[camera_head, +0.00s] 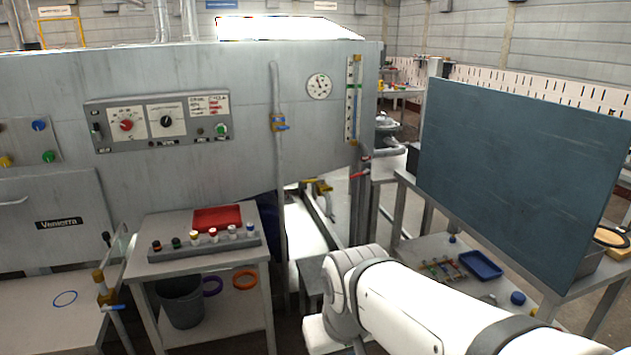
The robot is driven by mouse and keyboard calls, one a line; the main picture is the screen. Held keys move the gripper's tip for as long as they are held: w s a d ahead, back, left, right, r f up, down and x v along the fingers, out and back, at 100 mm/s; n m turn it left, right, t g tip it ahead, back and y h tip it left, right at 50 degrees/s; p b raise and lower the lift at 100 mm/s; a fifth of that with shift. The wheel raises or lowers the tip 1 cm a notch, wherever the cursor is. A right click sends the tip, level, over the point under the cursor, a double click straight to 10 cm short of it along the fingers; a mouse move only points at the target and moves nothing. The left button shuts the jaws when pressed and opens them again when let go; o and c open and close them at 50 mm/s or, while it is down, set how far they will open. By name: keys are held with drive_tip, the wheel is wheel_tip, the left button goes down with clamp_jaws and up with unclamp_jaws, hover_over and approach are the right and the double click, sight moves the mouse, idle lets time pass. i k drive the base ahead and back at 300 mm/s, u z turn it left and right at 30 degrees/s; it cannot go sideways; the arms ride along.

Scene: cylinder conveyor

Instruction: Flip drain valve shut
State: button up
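Several valves show, and no readable label tells me which is the drain valve. Another brass valve with a blue handle (108,300) is at the lower left beside the small table. A red lever (359,174) is at the machine's right edge below the sight gauge. A yellowish fitting (322,188) is low behind the pipe. My white arm crosses the lower right. My gripper is not visible.
A small table (165,262) holds a row of coloured-topped pegs (213,236) and a red tray (218,218), with a grey bucket (181,302) below. A large dark board (520,170) stands at right above a table with a blue tray (481,265). Floor shows between them.

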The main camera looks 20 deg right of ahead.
sight(367, 171)
drive_tip(key=z, duration=0.65)
drive_tip(key=i, duration=0.5)
drive_tip(key=z, duration=0.65)
drive_tip(key=i, duration=2.2)
drive_tip(key=u, duration=0.85)
drive_tip(key=i, duration=0.35)
drive_tip(key=u, duration=0.45)
